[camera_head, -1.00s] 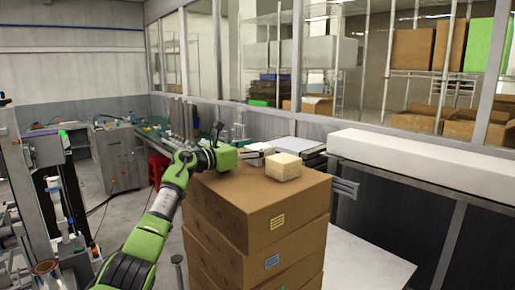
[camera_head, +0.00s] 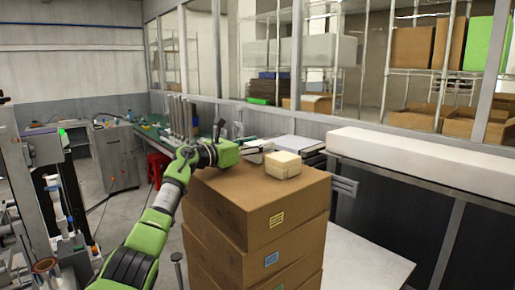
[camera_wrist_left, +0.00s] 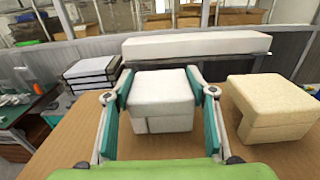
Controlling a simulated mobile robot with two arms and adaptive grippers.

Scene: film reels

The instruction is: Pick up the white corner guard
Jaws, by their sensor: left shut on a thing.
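The white corner guard (camera_wrist_left: 162,98) is a pale block with a notch low on its near side. In the left wrist view it sits between the two teal-lined fingers of my left gripper (camera_wrist_left: 164,108), which is shut on it. In the head view my left gripper (camera_head: 258,149) is over the far left part of the top cardboard box, and the guard is mostly hidden there. I cannot tell whether the guard touches the box. My right gripper is not in view.
A cream notched block (camera_wrist_left: 268,106) stands just right of the gripper, also seen in the head view (camera_head: 283,166). Both are over stacked cardboard boxes (camera_head: 250,205). A long white block (camera_head: 430,162) lies on a bench beyond. Flat stacked cases (camera_wrist_left: 92,72) stand behind left.

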